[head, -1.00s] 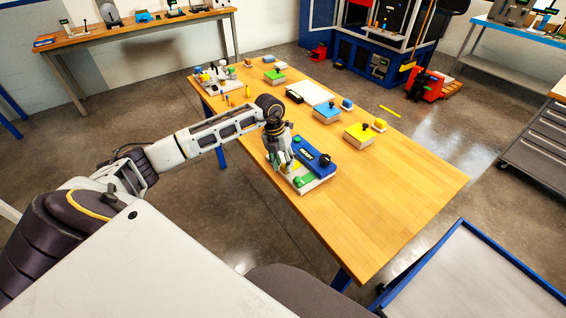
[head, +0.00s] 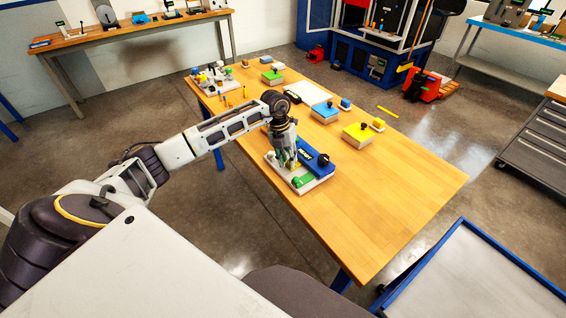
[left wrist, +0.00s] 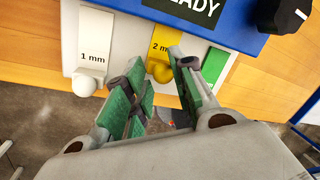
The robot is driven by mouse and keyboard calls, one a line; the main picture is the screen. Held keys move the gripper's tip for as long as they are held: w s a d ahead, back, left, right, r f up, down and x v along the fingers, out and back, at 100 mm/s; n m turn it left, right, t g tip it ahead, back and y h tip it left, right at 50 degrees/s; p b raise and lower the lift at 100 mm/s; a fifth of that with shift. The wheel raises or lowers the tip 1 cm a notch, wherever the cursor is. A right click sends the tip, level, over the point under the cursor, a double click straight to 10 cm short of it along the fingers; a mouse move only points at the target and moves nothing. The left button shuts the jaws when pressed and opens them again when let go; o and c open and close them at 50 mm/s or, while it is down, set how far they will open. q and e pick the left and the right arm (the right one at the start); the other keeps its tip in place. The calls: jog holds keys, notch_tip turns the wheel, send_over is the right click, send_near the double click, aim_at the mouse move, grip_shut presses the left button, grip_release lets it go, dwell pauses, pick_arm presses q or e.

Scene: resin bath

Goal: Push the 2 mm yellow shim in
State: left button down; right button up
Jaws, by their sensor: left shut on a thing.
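The yellow 2 mm shim (left wrist: 163,44) lies in a white base plate between the white 1 mm shim (left wrist: 94,45) and a green shim (left wrist: 214,64) in the left wrist view. Its upper end is at the blue housing (left wrist: 235,12) with the READY display. My left gripper (left wrist: 160,78) is shut on the shim's round yellow knob, which shows between its green-padded fingers. In the head view my left gripper (head: 289,163) is over the fixture, hiding most of the yellow shim. The blue housing (head: 313,157) sits beside it. My right gripper is not in view.
The fixture stands near the table's (head: 400,205) front edge. A black knob (head: 323,159) rises from the housing. Yellow (head: 357,133) and blue (head: 325,112) blocks stand behind it. The right end of the table is clear.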

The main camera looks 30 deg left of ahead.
pick_arm(q)
jog(key=shift+w+d, duration=0.3)
jog(key=shift+d, duration=0.2)
jog(key=c, duration=1.3)
grip_release()
jog(key=shift+c, duration=0.2)
jog(key=shift+o, duration=0.2)
jog(key=shift+a, duration=0.2)
jog(key=shift+r, duration=0.1)
jog(key=shift+w+a+r, duration=0.1)
jog(key=shift+r, duration=0.35)
notch_tip(320, 180, up, 11)
jog(key=a, duration=0.2)
jog(key=shift+s+f, duration=0.2)
jog(key=shift+s, duration=0.1)
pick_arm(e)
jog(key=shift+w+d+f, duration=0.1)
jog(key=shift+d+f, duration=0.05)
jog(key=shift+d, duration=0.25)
